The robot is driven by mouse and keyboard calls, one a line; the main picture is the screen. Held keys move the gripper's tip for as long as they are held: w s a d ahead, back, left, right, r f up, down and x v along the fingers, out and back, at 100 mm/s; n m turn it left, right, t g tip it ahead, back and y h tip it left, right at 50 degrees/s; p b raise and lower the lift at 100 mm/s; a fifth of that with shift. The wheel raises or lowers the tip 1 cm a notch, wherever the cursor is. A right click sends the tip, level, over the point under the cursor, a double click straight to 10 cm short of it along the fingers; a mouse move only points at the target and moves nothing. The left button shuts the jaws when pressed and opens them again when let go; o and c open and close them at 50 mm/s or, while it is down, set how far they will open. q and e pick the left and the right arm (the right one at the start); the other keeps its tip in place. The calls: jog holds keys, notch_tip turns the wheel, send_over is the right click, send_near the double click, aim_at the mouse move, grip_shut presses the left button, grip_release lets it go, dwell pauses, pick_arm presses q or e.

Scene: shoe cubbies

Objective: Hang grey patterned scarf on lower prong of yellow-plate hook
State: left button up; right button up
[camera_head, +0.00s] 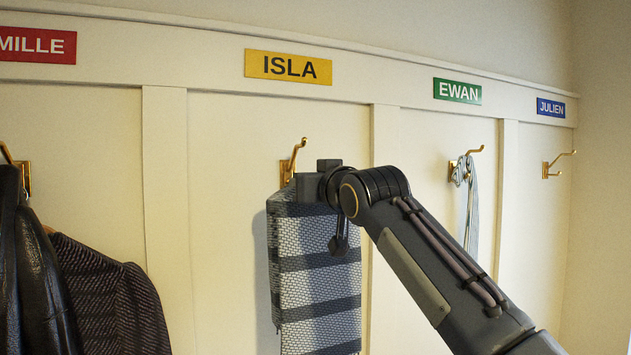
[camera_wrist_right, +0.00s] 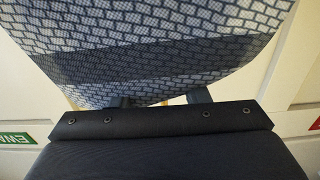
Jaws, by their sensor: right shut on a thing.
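The grey patterned scarf (camera_head: 318,280) hangs in dark and light bands in front of the panel under the yellow ISLA plate (camera_head: 288,67). The brass hook (camera_head: 291,162) below that plate shows its upper prong; its lower prong is hidden behind the scarf and gripper. My right gripper (camera_head: 305,188) is shut on the scarf's top, just below and right of the visible prong. Whether the scarf touches the hook cannot be told. In the right wrist view the scarf (camera_wrist_right: 165,45) fills the upper middle, over the fingers (camera_wrist_right: 160,101). My left gripper is not in view.
A striped cloth (camera_head: 470,210) hangs on the hook under the green EWAN plate (camera_head: 457,91). The hook (camera_head: 557,164) under the blue JULIEN plate (camera_head: 551,107) is bare. Dark jackets (camera_head: 85,290) hang at left, under the red plate (camera_head: 38,44). Raised vertical boards separate the panels.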

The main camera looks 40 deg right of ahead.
jog(key=f+p+x, duration=0.1)
jog(key=x, duration=0.6)
jog(key=shift+f, duration=0.3)
dwell(0.3)
jog(key=shift+p, duration=0.3)
jog(key=o, duration=1.4)
jog(key=shift+o, duration=0.2)
jog(key=b+v, duration=0.3)
jog(key=v, duration=0.4)
jog(key=shift+s+a, duration=0.15)
jog(key=shift+s, duration=0.25)
